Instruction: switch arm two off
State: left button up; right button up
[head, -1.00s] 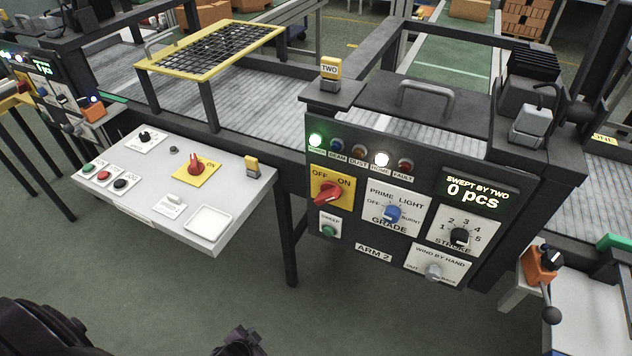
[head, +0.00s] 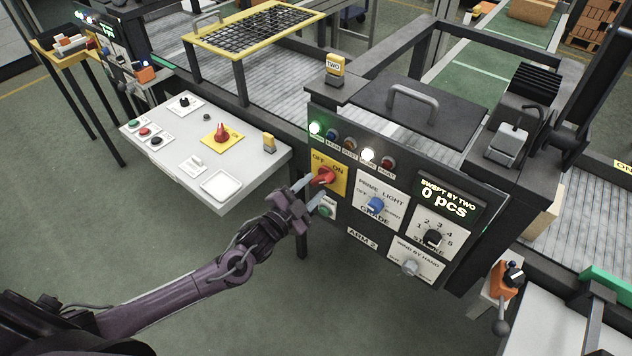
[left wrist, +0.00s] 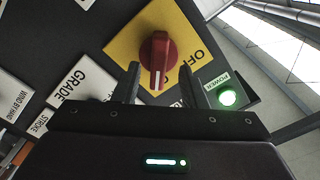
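The arm two panel has a red rotary switch (head: 325,177) on a yellow OFF/ON plate (head: 341,188). The switch handle slants toward the ON side in the head view. My left gripper (head: 306,191) is open just in front of it. In the left wrist view, the red switch (left wrist: 157,61) shows between and beyond the two open fingers (left wrist: 159,78), with no clear contact. The finger on the right hides part of the plate's lettering. The green POWER lamp is lit in the head view (head: 316,128) and in the left wrist view (left wrist: 227,97). My right gripper is out of view.
A green sweep button (head: 326,210) sits just below the switch. The blue grade knob (head: 375,205) and stroke dial (head: 433,237) are to its right. A white control desk (head: 250,160) with another red switch (head: 221,132) stands to the left. The display (head: 447,199) reads 0 pcs.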

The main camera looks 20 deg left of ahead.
pick_arm(q)
jog(key=shift+x, duration=0.95)
jog(key=shift+w+d, duration=0.1)
jog(key=shift+d, duration=0.05)
grip_shut()
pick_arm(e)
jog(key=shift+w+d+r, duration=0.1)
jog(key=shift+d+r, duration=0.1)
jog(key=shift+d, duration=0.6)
